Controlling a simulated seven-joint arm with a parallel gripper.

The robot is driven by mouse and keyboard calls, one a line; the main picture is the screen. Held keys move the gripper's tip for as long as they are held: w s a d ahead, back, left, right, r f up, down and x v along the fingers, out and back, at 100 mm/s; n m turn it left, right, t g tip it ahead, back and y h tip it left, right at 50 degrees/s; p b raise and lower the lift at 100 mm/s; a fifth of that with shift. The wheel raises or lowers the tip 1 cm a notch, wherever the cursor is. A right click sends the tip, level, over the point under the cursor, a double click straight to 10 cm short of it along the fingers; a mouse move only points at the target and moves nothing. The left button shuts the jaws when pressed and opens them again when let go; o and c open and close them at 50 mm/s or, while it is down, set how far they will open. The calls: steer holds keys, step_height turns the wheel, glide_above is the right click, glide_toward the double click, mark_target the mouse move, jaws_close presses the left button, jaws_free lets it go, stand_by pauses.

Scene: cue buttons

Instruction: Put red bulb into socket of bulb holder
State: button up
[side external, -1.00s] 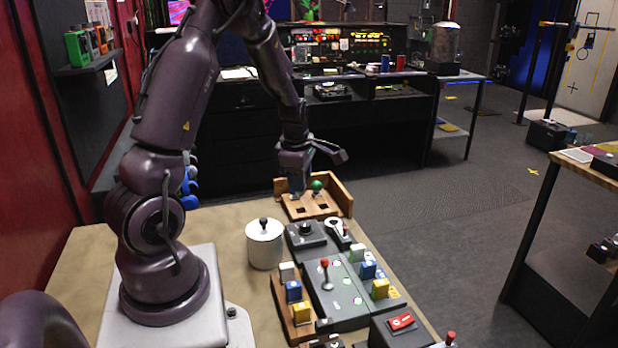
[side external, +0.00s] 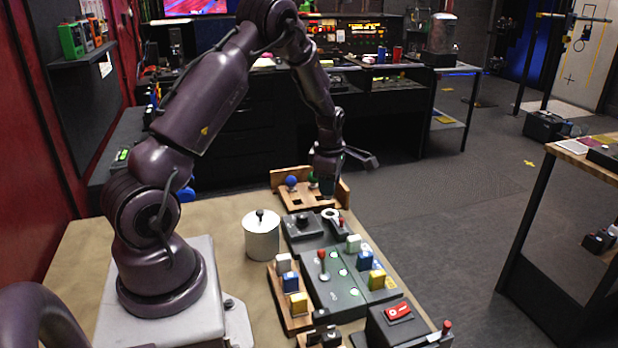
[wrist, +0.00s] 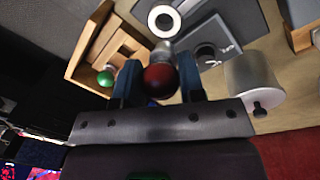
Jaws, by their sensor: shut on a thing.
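My gripper (wrist: 158,84) is shut on the red bulb (wrist: 158,80), which sits between its two blue fingers in the wrist view. The bulb's metal base points away from the palm. In the side external view my gripper (side external: 326,188) is above the front right of the wooden bulb tray, and the red bulb cannot be made out there. A dark box with a round fitting (side external: 303,224), which looks like the bulb holder, stands in front of the tray.
The wooden tray (side external: 336,198) holds a blue bulb (side external: 291,182) and a green bulb (side external: 313,178). A white canister (side external: 262,240) stands left of the dark box. A white ring handle (side external: 330,214) is on its right. Switches and coloured blocks fill the table's front.

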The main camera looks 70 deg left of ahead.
mark_target(331, 198)
steer(key=shift+w+a+r, duration=0.1)
steer(key=shift+w+r, duration=0.05)
steer(key=shift+w, duration=0.2)
steer(key=shift+f, duration=1.85)
steer(key=shift+f, duration=1.3)
stand_by(1.4)
steer(key=o, duration=0.8)
steer(key=shift+o, duration=1.4)
steer(key=shift+s, duration=0.15)
steer(key=shift+r, duration=3.55)
